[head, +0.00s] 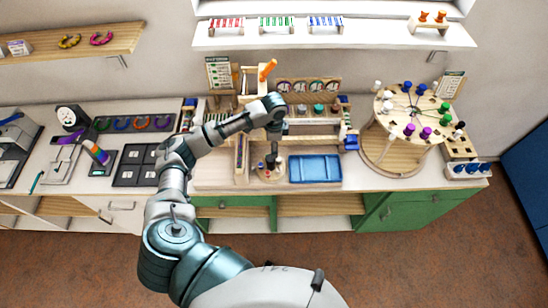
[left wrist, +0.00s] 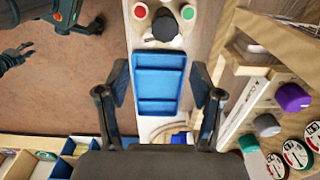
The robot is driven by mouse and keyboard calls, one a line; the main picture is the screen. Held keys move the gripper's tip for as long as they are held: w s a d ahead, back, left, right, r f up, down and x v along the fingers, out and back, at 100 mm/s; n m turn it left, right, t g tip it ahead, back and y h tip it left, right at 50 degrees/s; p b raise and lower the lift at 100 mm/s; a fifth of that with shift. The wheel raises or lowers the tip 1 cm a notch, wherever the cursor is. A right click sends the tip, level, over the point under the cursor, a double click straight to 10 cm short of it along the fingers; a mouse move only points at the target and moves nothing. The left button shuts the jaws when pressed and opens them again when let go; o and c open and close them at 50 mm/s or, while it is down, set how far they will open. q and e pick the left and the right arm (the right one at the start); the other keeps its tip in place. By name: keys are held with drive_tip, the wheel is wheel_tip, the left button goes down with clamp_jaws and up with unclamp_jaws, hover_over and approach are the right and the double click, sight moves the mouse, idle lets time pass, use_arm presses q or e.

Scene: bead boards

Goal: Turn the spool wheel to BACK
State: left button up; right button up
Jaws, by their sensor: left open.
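The spool wheel (head: 405,115) is a round pale wooden disc at the right of the bench in the head view. Colored spools stand around its rim: blue, green, purple, black and white. A small sign (head: 452,84) stands behind it, too small to read. My left gripper (head: 280,127) is well to the left of the wheel, above the bench. In the left wrist view its two fingers (left wrist: 160,88) are apart and empty, above the blue tray. A dark claw (left wrist: 15,57), apparently my right gripper, shows at that view's left edge.
The blue tray (head: 315,168) lies at the bench front, beside a black knob (head: 271,160). A wooden rack with dials (head: 308,88) stands behind. A block with blue-topped pegs (head: 466,170) stands right of the wheel. A shelf (head: 335,38) runs above.

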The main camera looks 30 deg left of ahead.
sight(270, 158)
use_arm(q)
drive_tip(key=a+f, duration=0.1)
drive_tip(key=f, duration=0.2)
drive_tip(key=a+f, duration=0.1)
drive_tip(key=f, duration=0.2)
drive_tip(key=a+f, duration=0.1)
drive_tip(key=f, duration=0.2)
drive_tip(key=shift+s, duration=0.1)
drive_tip(key=shift+f, duration=0.35)
drive_tip(key=shift+d+f, duration=0.1)
drive_tip(key=shift+d, duration=0.35)
drive_tip(key=shift+d+r, duration=0.25)
drive_tip(key=shift+d, duration=0.5)
drive_tip(key=c, duration=0.8)
drive_tip(key=shift+a+f, duration=0.1)
drive_tip(key=shift+a, duration=0.1)
drive_tip(key=c, duration=0.3)
drive_tip(key=shift+a, duration=0.25)
drive_tip(key=shift+c, duration=0.2)
drive_tip(key=shift+s+a+f, duration=0.1)
drive_tip(key=shift+a, duration=0.2)
drive_tip(key=shift+d, duration=0.1)
use_arm(e)
drive_tip(key=shift+a+r, duration=0.25)
drive_tip(key=shift+a, duration=0.25)
drive_tip(key=shift+a+r, duration=0.2)
drive_tip(key=shift+a, duration=0.25)
